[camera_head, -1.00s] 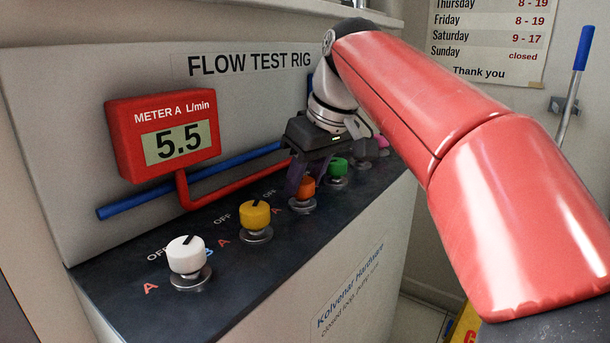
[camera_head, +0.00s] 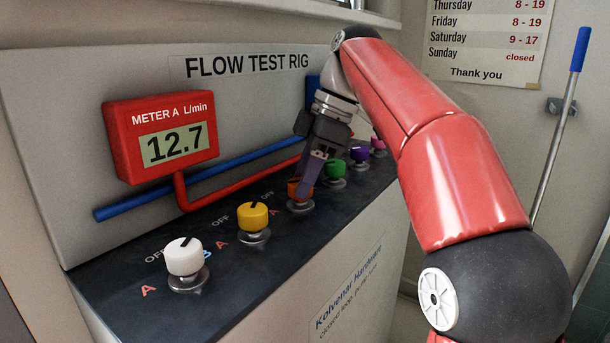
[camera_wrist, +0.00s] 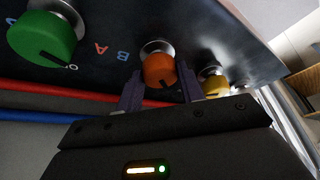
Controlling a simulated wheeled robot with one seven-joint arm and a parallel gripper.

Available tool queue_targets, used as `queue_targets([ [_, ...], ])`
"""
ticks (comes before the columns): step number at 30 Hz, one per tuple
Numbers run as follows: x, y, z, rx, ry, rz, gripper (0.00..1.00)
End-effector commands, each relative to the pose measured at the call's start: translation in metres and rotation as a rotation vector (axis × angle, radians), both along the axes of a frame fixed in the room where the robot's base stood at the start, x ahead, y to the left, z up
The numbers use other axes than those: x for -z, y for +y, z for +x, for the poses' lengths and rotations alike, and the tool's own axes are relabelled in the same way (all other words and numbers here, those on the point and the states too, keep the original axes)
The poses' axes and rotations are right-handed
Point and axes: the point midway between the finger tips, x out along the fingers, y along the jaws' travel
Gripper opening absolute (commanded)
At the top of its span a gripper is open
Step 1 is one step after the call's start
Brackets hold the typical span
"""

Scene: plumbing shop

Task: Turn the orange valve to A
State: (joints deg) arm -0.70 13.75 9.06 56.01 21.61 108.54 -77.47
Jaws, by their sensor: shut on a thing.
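The orange valve (camera_head: 294,189) is a round knob on a metal base, in the row of knobs on the dark panel top. My gripper (camera_head: 315,180) is shut on it, with one purple finger in front of the knob in the head view. In the wrist view the orange valve (camera_wrist: 159,70) sits between the two fingers (camera_wrist: 160,90), its black pointer mark at the lower edge. The red meter A (camera_head: 165,135) reads 12.7. Letters A and B show on the panel by the knobs in the wrist view; the orange valve's own markings are partly hidden in the head view.
A white knob (camera_head: 183,257) and a yellow knob (camera_head: 253,216) stand to the left. Green (camera_head: 335,168), purple (camera_head: 359,155) and pink (camera_head: 377,143) knobs stand to the right. Red and blue pipes run along the back panel.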

Motion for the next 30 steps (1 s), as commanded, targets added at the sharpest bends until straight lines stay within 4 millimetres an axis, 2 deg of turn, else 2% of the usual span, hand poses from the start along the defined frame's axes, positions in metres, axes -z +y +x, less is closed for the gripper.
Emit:
queue_targets([
  [9,0.0002,-0.0001,0.0015,-0.134,0.001,-0.001,0.15],
  [26,0.0003,0.0001,0.0014,-0.165,0.001,-0.001,0.15],
  [27,0.0003,0.0001,0.0014,-0.165,0.001,-0.001,0.39],
  [30,0.0003,0.0001,0.0014,-0.164,0.0,-0.001,0.52],
])
